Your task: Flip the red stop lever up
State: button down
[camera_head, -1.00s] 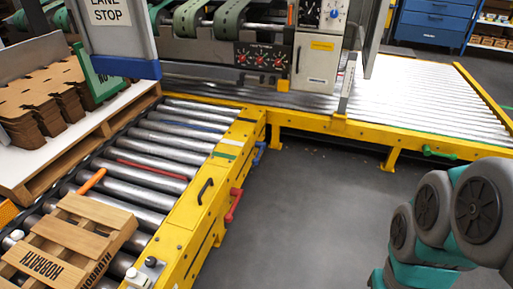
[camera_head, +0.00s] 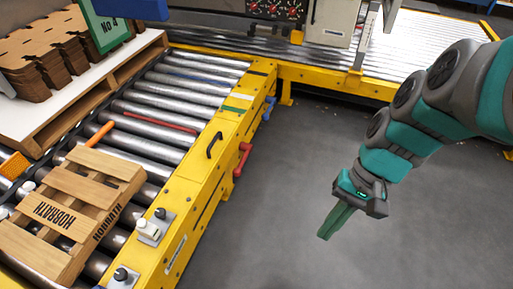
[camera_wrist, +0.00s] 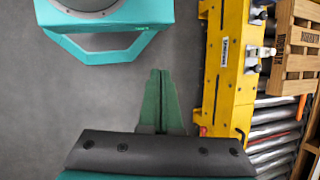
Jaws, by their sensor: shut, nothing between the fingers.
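The red stop lever (camera_head: 242,160) sticks out from the outer side face of the yellow conveyor frame (camera_head: 190,190), below the black handle. In the wrist view only a small bit of red (camera_wrist: 203,130) shows beside the yellow frame, partly hidden behind my gripper. My gripper (camera_head: 325,236) hangs over the grey floor, to the right of the lever and nearer the camera, clear of it. Its green fingers are together and empty, pointing down-left; they also show in the wrist view (camera_wrist: 158,74).
A blue lever (camera_head: 268,108) sits farther along the same frame. A black handle (camera_head: 214,145) and switch boxes (camera_head: 154,227) are on the frame's top. A wooden pallet (camera_head: 75,208) lies on the rollers. The floor (camera_head: 290,190) between gripper and frame is clear.

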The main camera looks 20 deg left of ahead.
jog(key=w+a+f+m+g+y+b, duration=0.1)
jog(key=w+a+f+m+y+b, duration=0.3)
jog(key=w+a+f, duration=0.65)
jog(key=w+a+f+m+g+y+b, duration=0.1)
jog(key=w+a+f+m+y, duration=0.2)
jog(key=w+a+f+y, duration=0.7)
jog(key=w+d+f+m+t+b, duration=0.1)
jog(key=w+f+m+t+b, duration=0.1)
jog(key=w+f+m, duration=0.3)
jog(key=w+d+f+m+t+y+b, duration=0.1)
jog(key=w+f+m+t, duration=0.4)
jog(key=w+f, duration=0.6)
notch_tip(320, 180, down, 8)
jog(key=shift+d+r+m+t+b, duration=0.1)
jog(key=shift+d+m+t+b, duration=0.2)
jog(key=shift+b, duration=0.1)
jog(key=a+r+b, duration=0.1)
jog(key=a+r, duration=0.3)
jog(key=a, duration=0.6)
jog(key=shift+w+a+r, duration=0.25)
jog(key=shift+w+a, duration=0.15)
jog(key=shift+w, duration=0.05)
